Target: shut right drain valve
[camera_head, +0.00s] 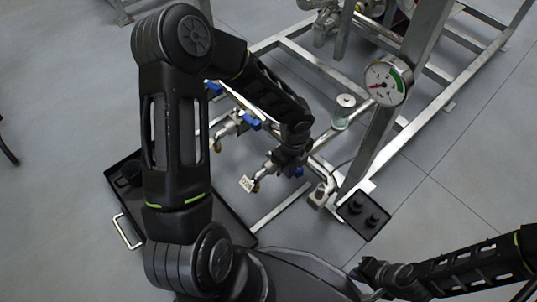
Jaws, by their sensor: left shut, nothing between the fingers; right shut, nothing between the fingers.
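The right drain valve (270,168) is a metal tap low on the skid frame, with a pale tag (248,184) at its outlet end. A bit of blue handle (298,172) shows beside my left gripper (287,161), which is shut and empty right at this valve. The gripper hides most of the valve's body and handle, so contact and the handle's angle cannot be told. The left drain valve (229,128) has a blue handle (251,124) and stands to the left. My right gripper (366,272) is shut and empty at the bottom, far from the valves.
A pressure gauge (386,83) stands on the skid post at the right, with a glass-sided cup (344,108) near it. A black tray (238,226) with a handle lies at the left, partly behind my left arm. A small black tray (363,214) lies at the right.

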